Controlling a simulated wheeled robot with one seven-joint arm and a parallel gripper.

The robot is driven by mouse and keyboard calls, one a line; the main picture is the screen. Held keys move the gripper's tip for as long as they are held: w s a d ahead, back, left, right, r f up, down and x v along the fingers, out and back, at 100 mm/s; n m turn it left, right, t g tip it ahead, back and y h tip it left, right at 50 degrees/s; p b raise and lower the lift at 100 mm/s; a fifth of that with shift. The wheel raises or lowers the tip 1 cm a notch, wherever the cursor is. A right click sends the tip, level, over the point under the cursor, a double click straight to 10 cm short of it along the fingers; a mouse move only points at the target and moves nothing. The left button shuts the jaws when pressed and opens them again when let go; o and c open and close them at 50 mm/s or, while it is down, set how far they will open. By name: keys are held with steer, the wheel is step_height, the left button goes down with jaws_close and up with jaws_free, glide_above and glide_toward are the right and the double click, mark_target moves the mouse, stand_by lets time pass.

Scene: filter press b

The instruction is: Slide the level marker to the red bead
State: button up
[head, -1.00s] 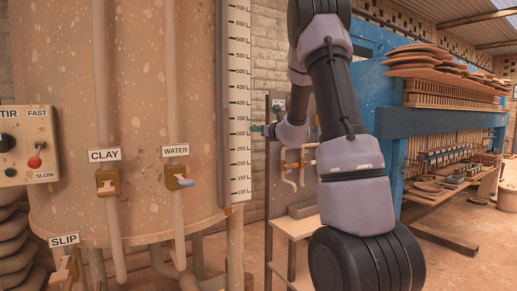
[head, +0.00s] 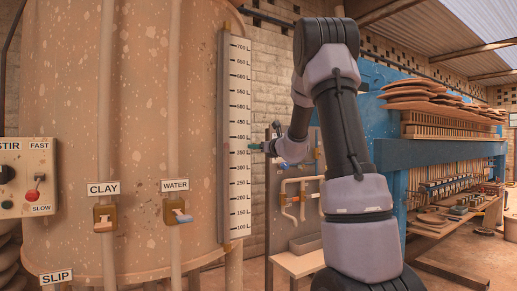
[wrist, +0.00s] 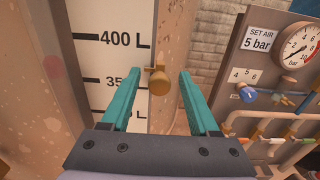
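The level marker (wrist: 158,80) is a brass-coloured knob with a small pointer at the right edge of the white scale (wrist: 108,55). It sits between the 350 and 400 lines. In the wrist view my gripper (wrist: 159,76) is open, with one teal finger on each side of the knob and a visible gap to both. In the head view my gripper (head: 256,147) is beside the scale (head: 238,190), near the 350 mark, and the marker is too small to make out.
The speckled tank (head: 150,100) stands left of the scale. Right of the scale, a panel (head: 285,220) carries pipes and valves; the wrist view shows its pressure gauge (wrist: 299,47) and blue knob (wrist: 247,94) near the right finger. A blue press frame (head: 440,150) stands at right.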

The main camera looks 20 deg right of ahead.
steer(key=shift+s, duration=0.1)
steer(key=s+d, duration=0.2)
steer(key=s, duration=0.8)
steer(key=shift+s, duration=0.2)
steer(key=s+a+f+n+g+y, duration=0.2)
steer(key=s+a+n+g+y, duration=0.5)
steer(key=s+a+n, duration=1.05)
steer(key=s+d+f+n+g+h, duration=0.1)
steer(key=s+f+n+h, duration=0.2)
steer(key=s+n, duration=0.3)
steer(key=s+d+f+n+g+h, duration=0.2)
steer(key=s+n+h, duration=0.3)
steer(key=s, duration=0.3)
steer(key=shift+f+n, duration=0.55)
steer(key=shift+n, duration=0.1)
